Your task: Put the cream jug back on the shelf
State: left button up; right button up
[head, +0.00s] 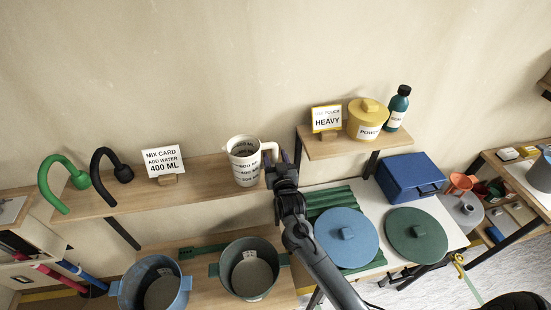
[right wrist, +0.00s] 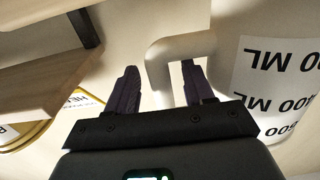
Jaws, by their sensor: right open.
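The cream jug (head: 243,165) stands upright on the wooden shelf (head: 210,172), with black ML markings and its handle to the right. My right gripper (head: 279,168) is beside the handle, with its fingers apart. In the right wrist view, the jug (right wrist: 285,80) is at the right and looks upside down. The outer bar of its handle shows between the two open fingers (right wrist: 158,80), and one finger overlaps the handle's loop. I cannot tell whether either finger touches it. My left gripper is not in view.
A mix card (head: 162,162) and green and black hooked tools stand left on the shelf. A higher shelf (head: 345,146) at right holds a yellow powder pot (head: 367,118), a bottle (head: 398,108) and a HEAVY card (head: 326,118). Buckets (head: 250,268) and round lids (head: 346,237) are below.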

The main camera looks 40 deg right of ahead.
jog(key=shift+r, duration=0.1)
jog(key=shift+r, duration=0.1)
jog(key=b+v, duration=0.2)
jog(key=v, duration=0.9)
jog(key=s+a+f+n+g+y, duration=0.5)
jog(key=s+a+f+y, duration=0.3)
jog(key=s+a+f, duration=0.15)
jog(key=s+a+f+n+g, duration=0.1)
jog(key=s+a+g, duration=0.1)
jog(key=s, duration=0.5)
jog(key=s+a+f+n+g+y, duration=0.1)
jog(key=s+a+f+g, duration=0.1)
jog(key=s+g, duration=0.3)
jog(key=s, duration=0.3)
jog(key=shift+a+f+n, duration=0.25)
jog(key=shift+a+n, duration=0.05)
jog(key=shift+n, duration=0.1)
jog(key=shift+r, duration=0.1)
notch_tip(320, 180, up, 8)
jog(key=p, duration=0.9)
jog(key=shift+r, duration=0.25)
